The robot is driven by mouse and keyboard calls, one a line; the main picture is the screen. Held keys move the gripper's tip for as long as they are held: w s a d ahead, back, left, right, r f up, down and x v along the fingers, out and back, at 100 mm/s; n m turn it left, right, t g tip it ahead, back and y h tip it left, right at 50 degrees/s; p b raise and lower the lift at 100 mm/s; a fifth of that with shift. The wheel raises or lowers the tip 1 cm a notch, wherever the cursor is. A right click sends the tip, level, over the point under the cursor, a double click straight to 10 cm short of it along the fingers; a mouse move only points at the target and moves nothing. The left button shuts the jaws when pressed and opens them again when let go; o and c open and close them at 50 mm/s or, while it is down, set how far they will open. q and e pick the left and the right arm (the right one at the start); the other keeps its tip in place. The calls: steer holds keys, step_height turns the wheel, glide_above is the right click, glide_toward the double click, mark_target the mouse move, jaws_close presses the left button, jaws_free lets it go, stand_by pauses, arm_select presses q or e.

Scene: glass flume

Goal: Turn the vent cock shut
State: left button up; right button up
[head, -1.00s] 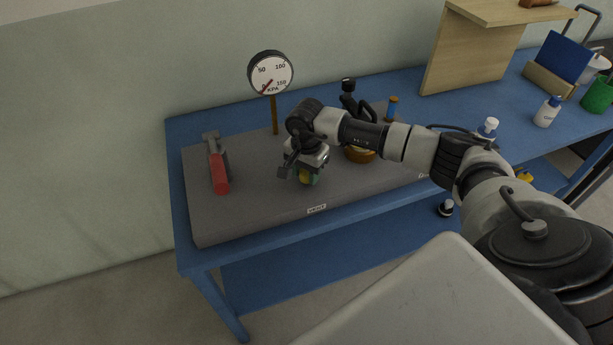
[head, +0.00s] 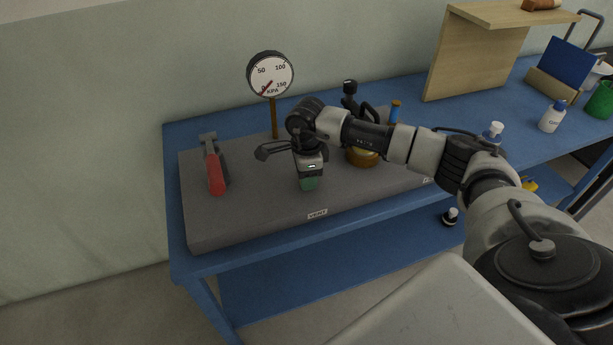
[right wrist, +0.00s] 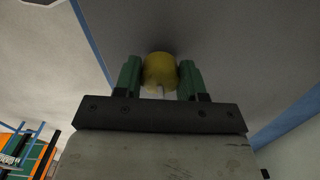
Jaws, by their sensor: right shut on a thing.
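The vent cock (right wrist: 160,72) shows in the right wrist view as a round yellow knob close to the grey plate. My right gripper (right wrist: 161,80) has its green fingers on both sides of the knob and is shut on it. In the head view my right gripper (head: 309,184) points down at the plate behind the VENT label (head: 317,214), and it hides the cock there. Which way the cock is turned cannot be seen. My left gripper is not in view.
The grey plate (head: 240,215) lies on a blue bench (head: 183,240). A red-handled lever (head: 216,175) is at its left and a pressure gauge (head: 270,75) stands behind. A brass part (head: 362,157) is just right of my gripper, under my arm.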

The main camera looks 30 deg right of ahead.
steer(key=shift+d+r+m, duration=0.1)
steer(key=shift+r+m, duration=0.05)
steer(key=shift+m, duration=0.25)
steer(key=o, duration=0.9)
step_height(320, 180, up, 11)
steer(key=b, duration=0.1)
steer(key=shift+b, duration=0.35)
steer(key=shift+f, duration=0.2)
